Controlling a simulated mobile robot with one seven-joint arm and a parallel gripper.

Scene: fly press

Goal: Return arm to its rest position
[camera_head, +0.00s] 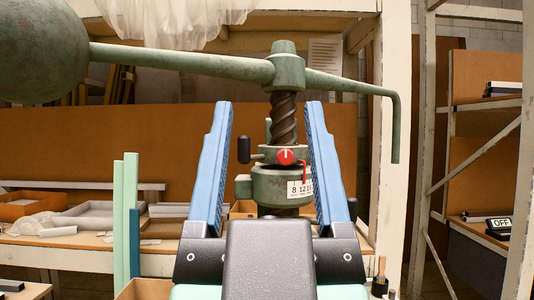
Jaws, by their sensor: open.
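My gripper (271,110) points away from the camera at the bottom middle, with its two blue fingers spread wide apart. Nothing is held between them. Behind and between the fingers stands the green fly press (285,72), with a dark screw, a small red knob (286,156) and a numbered label. Its arm (190,60) runs across the top, with a big round weight (42,50) at the left and a bent-down handle (396,125) at the right. The lower part of the press is hidden by my gripper.
A workbench (95,262) with trays and bars (90,212) is at the left. Upright green bars (125,225) stand left of my gripper.

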